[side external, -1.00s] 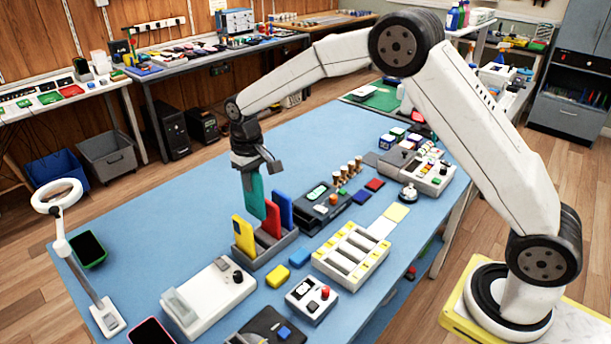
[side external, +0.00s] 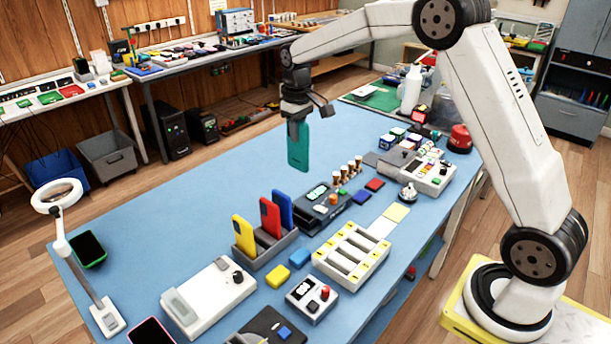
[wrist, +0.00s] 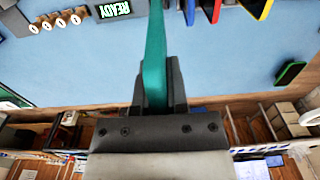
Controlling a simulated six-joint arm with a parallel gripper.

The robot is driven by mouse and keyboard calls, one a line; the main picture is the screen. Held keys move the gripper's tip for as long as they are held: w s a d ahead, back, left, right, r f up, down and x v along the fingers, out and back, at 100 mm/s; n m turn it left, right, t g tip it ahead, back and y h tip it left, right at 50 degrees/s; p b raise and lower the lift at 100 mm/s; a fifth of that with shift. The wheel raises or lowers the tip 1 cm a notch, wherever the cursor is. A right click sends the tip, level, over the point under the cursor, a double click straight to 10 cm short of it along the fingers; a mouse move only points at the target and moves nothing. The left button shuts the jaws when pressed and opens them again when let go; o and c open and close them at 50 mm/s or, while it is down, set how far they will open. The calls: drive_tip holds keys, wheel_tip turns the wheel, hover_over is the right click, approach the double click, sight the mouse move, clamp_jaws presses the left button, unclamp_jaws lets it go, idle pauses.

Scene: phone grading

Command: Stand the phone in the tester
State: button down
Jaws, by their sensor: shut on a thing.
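The teal phone (side external: 298,148) hangs upright from my gripper (side external: 297,122), which is shut on its upper end, above the far part of the blue table. In the wrist view the phone (wrist: 155,50) shows edge-on between the two fingers (wrist: 156,85). A dark device (side external: 338,213) with a lit display, which I take to be the tester, stands on the table below and to the right of the phone.
A grey rack (side external: 268,257) holds yellow, red and blue phones, close to the dark device. A white tray with yellow marks (side external: 350,256) lies in front. The table's left and far parts are mostly clear.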

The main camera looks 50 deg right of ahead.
sight(301, 169)
drive_tip(key=f, duration=1.1)
drive_tip(key=shift+s+d, duration=0.1)
drive_tip(key=shift+d, duration=0.3)
drive_tip(key=shift+f, duration=0.15)
drive_tip(key=shift+f, duration=1.5)
drive_tip(key=shift+f, duration=2)
idle(1.2)
drive_tip(key=c, duration=0.6)
unclamp_jaws()
drive_tip(key=shift+o, duration=0.4)
drive_tip(key=shift+o, duration=1.4)
drive_tip(key=shift+r, duration=0.2)
